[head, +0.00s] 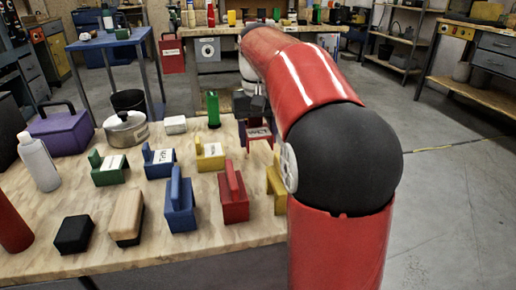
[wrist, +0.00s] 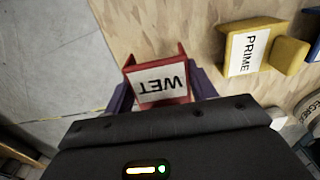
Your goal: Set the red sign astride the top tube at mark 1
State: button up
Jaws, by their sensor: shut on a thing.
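The red sign (head: 259,134) has a white label. In the wrist view the sign (wrist: 181,68) reads "WET" upside down. My gripper (wrist: 160,92) is shut on it, with a dark purple finger on each side. In the head view my gripper (head: 254,108) is at the far right part of the wooden table, partly hidden by my red arm. The sign appears at or just above the tabletop; I cannot tell if it touches. I cannot make out the top tube or mark 1.
The wooden table (head: 130,222) holds yellow (head: 210,155), blue (head: 159,160) and green (head: 108,168) labelled pieces, several colored blocks, a pot (head: 126,130) and a white bottle (head: 38,162). A red panel (head: 172,56) stands by the back bench. Floor at right is clear.

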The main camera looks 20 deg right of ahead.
aim_at(258, 158)
jog(key=shift+f, duration=1.65)
jog(key=shift+b, duration=0.3)
jog(key=shift+f, duration=0.15)
jog(key=o, duration=1)
jog(key=shift+o, duration=0.2)
notch_tip(258, 158, up, 12)
jog(key=p, duration=0.3)
